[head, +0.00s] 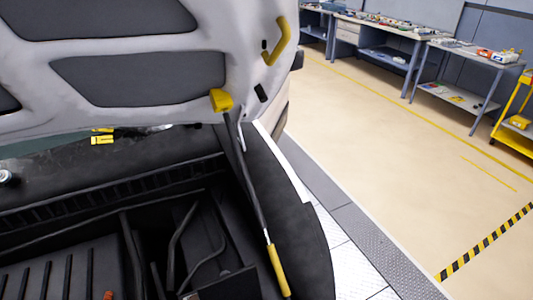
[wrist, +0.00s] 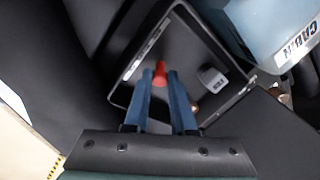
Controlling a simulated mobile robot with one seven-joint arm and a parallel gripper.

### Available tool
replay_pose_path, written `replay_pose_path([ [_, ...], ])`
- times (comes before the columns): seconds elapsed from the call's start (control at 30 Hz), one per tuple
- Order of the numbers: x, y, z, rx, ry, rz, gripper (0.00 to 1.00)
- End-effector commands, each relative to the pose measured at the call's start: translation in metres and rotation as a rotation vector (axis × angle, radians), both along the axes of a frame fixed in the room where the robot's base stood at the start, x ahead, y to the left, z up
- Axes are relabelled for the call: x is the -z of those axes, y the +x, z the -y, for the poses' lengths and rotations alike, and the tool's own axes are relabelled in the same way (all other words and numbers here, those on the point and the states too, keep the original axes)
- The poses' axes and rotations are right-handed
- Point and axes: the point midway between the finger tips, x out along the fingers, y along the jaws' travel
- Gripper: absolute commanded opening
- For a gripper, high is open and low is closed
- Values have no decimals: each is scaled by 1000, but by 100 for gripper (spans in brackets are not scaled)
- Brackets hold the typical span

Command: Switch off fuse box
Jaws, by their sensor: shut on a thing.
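The fuse box (wrist: 205,48) is a dark, open, tilted rectangular box with a raised rim in the wrist view. A red switch or knob (wrist: 160,68) stands inside it. My gripper (wrist: 160,80) has its two blue fingers closed around the red piece, one on each side. A small grey block (wrist: 212,79) sits in the box to the right of the fingers. In the head view my gripper does not show. A small orange-red piece (head: 108,295) shows at the bottom edge there, but I cannot tell if it is the same one.
A pale blue part labelled CABIN (wrist: 275,30) is at the upper right in the wrist view. In the head view, the raised hood (head: 130,80) is held by a dark prop rod (head: 254,195) with yellow ends. Workbenches (head: 380,28) stand beyond clear floor.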

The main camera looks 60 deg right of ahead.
Motion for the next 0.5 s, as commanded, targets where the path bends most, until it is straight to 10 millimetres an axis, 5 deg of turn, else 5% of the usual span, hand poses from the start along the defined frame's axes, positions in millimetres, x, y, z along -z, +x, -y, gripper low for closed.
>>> replay_pose_path([
  [0.5, -1, 11, -16, -10, -322, -194, 0],
])
